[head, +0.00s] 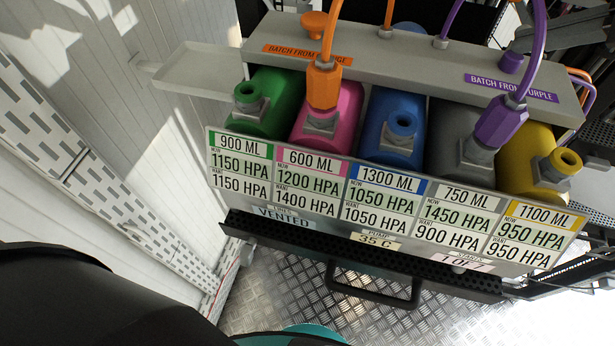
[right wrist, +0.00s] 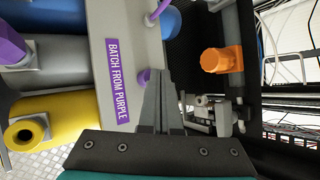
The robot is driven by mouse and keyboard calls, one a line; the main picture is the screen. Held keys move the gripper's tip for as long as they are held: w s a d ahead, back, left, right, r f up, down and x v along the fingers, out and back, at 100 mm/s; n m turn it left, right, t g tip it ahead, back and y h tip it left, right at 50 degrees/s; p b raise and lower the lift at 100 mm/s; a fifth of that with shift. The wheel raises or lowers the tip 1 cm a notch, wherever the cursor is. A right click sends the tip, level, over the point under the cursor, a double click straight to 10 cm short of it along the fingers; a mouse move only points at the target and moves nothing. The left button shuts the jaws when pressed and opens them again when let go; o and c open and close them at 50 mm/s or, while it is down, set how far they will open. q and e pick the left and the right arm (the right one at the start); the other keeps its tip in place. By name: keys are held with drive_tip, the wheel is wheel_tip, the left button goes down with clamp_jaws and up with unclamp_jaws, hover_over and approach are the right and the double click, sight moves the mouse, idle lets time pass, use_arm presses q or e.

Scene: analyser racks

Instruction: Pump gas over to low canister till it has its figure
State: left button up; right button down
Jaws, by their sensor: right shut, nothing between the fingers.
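The pink canister (head: 340,112) stands second from left in the rack; its plate reads 600 ML, now 1200 HPA, want 1400 HPA. An orange hose connector (head: 323,85) sits on its port. The grey canister (head: 453,130) reads 750 ML, now 1450, want 900, with a purple hose connector (head: 500,122) on its port. Green (head: 285,100), blue (head: 400,100) and yellow (head: 520,150) canisters show equal now and want figures. My right gripper (right wrist: 165,88) is shut and empty beside the manifold's purple knob (right wrist: 143,78). My left gripper is out of view.
The manifold bar (head: 400,62) carries an orange "batch from" label and a purple one (head: 511,88). A black perforated rail with a handle (head: 372,295) runs below the plates. An empty shelf (head: 200,68) juts out left. Wiring and frames crowd the right.

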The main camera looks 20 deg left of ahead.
sight(518, 74)
drive_tip(key=shift+f, duration=0.25)
drive_tip(key=shift+r, duration=0.2)
drive_tip(key=shift+r+p, duration=0.55)
drive_tip(key=shift+r, duration=0.45)
drive_tip(key=shift+r, duration=0.15)
wheel_tip(518, 74, up, 6)
drive_tip(key=p, duration=0.4)
idle(0.5)
drive_tip(key=shift+d+f, duration=0.1)
drive_tip(key=shift+f, duration=0.1)
